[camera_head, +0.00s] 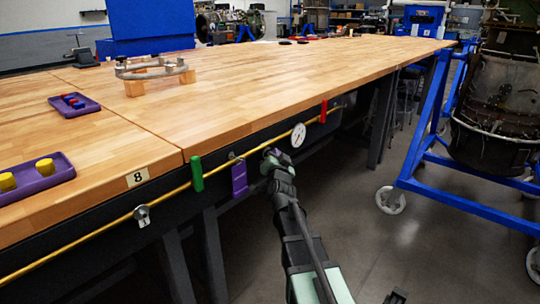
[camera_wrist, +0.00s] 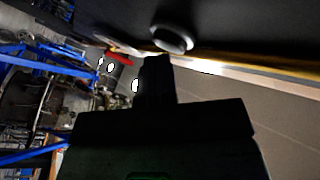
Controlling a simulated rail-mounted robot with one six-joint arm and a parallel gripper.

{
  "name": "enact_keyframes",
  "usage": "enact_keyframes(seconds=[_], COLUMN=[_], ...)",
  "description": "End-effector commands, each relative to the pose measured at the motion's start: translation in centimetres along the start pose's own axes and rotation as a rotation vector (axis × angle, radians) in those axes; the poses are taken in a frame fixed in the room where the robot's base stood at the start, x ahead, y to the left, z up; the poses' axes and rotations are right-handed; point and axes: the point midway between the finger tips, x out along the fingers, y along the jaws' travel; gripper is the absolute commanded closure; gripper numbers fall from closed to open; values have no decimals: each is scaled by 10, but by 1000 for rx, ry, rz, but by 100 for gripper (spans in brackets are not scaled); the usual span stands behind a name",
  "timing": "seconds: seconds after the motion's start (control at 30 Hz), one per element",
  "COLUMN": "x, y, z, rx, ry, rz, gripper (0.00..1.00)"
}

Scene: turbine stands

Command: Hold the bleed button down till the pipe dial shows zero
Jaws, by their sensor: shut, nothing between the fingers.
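The yellow pipe (camera_head: 110,225) runs along the bench's dark front edge. The round white pipe dial (camera_head: 298,135) is on it, too small to read its needle. My gripper (camera_head: 270,154) is shut and empty at the bench front, just left of and below the dial. In the wrist view, its dark fingers (camera_wrist: 155,62) point up toward a round grey knob-like part (camera_wrist: 172,38), which may be the bleed button. I cannot tell whether they touch. In the head view, my gripper seems to hide this part.
Green (camera_head: 196,174), purple (camera_head: 239,179) and red (camera_head: 323,111) tags or handles sit along the pipe. A metal fitting (camera_head: 142,215) is farther left. Purple trays (camera_head: 75,109) lie on the bench. A blue wheeled stand (camera_head: 440,190) is right; floor between is clear.

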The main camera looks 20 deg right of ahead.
Motion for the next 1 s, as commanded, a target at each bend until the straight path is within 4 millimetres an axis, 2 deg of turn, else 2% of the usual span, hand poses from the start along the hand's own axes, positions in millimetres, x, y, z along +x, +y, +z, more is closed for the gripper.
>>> enact_keyframes(seconds=[0.3, 0.67, 1.0], x=[-12, -13, -35], y=[8, 9, 25], z=[-8, -9, -25], rx=[0, -1, -1], ry=[0, 0, 1], rz=[1, 0, 1], gripper=[100, 100, 100])
